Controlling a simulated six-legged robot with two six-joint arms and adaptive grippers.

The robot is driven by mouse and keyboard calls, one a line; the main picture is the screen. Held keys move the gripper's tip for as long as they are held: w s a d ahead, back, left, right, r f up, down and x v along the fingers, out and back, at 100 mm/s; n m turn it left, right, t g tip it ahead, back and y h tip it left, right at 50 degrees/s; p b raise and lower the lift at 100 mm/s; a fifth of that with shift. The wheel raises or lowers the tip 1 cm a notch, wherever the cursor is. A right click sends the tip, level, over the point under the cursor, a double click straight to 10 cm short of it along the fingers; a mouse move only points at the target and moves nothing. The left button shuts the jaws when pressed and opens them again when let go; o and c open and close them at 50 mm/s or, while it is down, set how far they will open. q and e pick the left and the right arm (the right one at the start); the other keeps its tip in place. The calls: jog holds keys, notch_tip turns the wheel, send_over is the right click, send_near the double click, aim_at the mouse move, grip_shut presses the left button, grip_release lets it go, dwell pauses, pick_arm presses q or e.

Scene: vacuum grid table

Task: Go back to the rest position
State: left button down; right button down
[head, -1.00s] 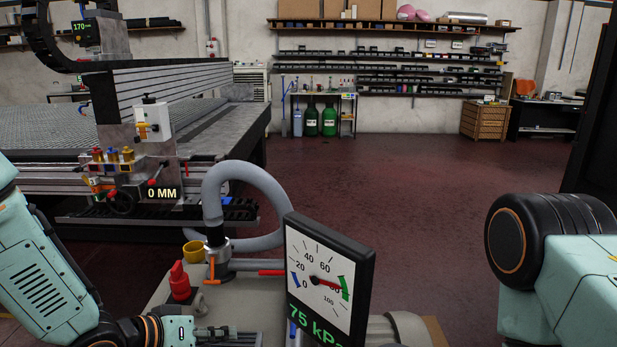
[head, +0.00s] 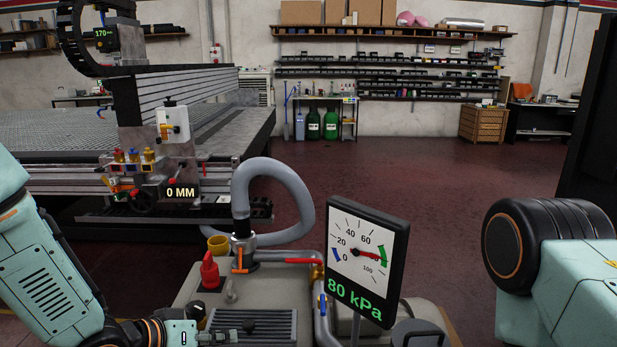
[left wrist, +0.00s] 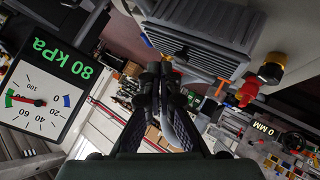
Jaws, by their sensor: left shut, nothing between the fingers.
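My left arm comes in at the lower left of the head view, bent, with its wrist at the bottom edge. My left gripper (head: 246,328) is small and dark there, in front of the pump's ribbed grille. In the left wrist view my left gripper (left wrist: 160,70) has its fingertips together with nothing between them. The grey pump unit (head: 190,291) lies beyond it; I cannot tell the exact gap. My right arm shows as a teal link and black joint at the right edge; its gripper is out of view.
A gauge (head: 366,258) reading 80 kPa stands on the pump, right of my left gripper. The vacuum grid table (head: 60,155) stands at left. Open red floor (head: 430,190) lies beyond.

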pick_arm(q)
jog(key=s+a+f+g+y, duration=0.2)
jog(key=s+a+f+y, duration=0.1)
jog(key=s+f, duration=0.35)
jog(key=s+a+f+g+y, duration=0.1)
jog(key=s+a+f+y, duration=0.1)
jog(key=s+f, duration=0.45)
jog(key=s+a+f+g+y, duration=0.1)
jog(key=s+f+g, duration=0.1)
jog(key=s, duration=0.7)
jog(key=s+a+f+n+g+y, duration=0.1)
jog(key=s+f+g, duration=0.2)
jog(key=s, duration=0.6)
jog(key=shift+s+a+f, duration=0.15)
jog(key=shift+s+f, duration=0.05)
jog(key=shift+f, duration=0.6)
